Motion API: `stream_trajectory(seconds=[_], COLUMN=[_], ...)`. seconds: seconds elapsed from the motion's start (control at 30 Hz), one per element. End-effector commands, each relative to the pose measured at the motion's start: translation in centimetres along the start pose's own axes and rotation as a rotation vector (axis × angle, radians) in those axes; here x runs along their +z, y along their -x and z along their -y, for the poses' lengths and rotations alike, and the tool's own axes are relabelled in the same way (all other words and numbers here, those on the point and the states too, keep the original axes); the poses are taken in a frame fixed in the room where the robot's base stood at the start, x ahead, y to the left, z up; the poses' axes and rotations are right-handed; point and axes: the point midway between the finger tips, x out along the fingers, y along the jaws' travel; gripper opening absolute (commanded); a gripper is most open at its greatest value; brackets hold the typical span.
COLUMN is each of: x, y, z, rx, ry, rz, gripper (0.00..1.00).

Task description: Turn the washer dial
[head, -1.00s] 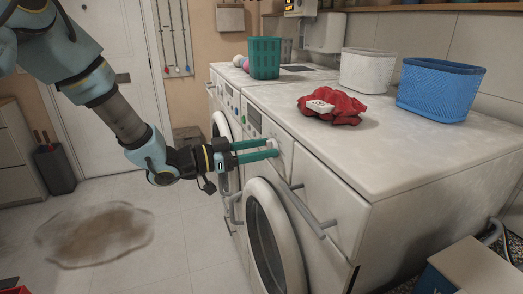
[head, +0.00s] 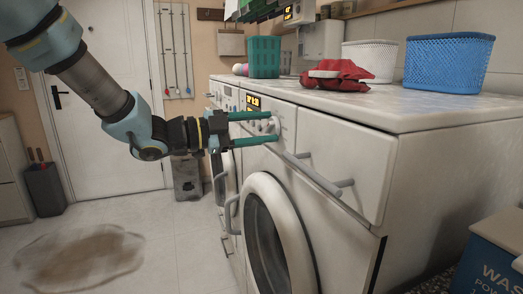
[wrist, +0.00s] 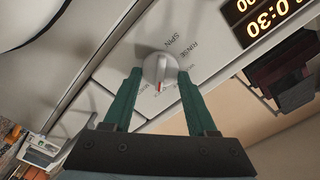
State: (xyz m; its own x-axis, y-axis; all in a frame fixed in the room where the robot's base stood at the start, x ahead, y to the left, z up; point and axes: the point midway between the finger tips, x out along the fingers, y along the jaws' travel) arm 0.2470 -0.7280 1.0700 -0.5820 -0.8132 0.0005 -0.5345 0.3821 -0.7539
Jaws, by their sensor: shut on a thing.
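The washer dial (wrist: 157,68) is a round light-grey knob with a raised grip and a red mark, on the washer's front panel. Words around it include SPIN and RINSE; the others are too small to read surely. My gripper (wrist: 159,85) has its two green fingers on either side of the dial, shut on it. In the head view the dial (head: 270,126) shows between the fingertips of my gripper (head: 274,127).
A handle bar (head: 308,172) juts from the front just below and right of the dial. A red cloth (head: 340,82), a white basket (head: 371,58), a blue basket (head: 447,62) and a green basket (head: 264,58) stand on top. The floor at left is open, with a brown stain (head: 80,258).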

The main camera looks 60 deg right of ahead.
Motion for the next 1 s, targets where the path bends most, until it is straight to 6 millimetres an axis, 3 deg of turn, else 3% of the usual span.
stream_trajectory(seconds=[0.03, 0.5, 1.0], x=[0.57, 0.45, 0.16], y=[0.01, 0.03, 0.01], z=[-0.73, -0.64, -0.36], rx=[0.000, 0.001, 0.003], ry=[-0.049, -0.414, -0.542], rz=[-0.001, 0.000, 0.000], gripper=[0.02, 0.02, 0.02])
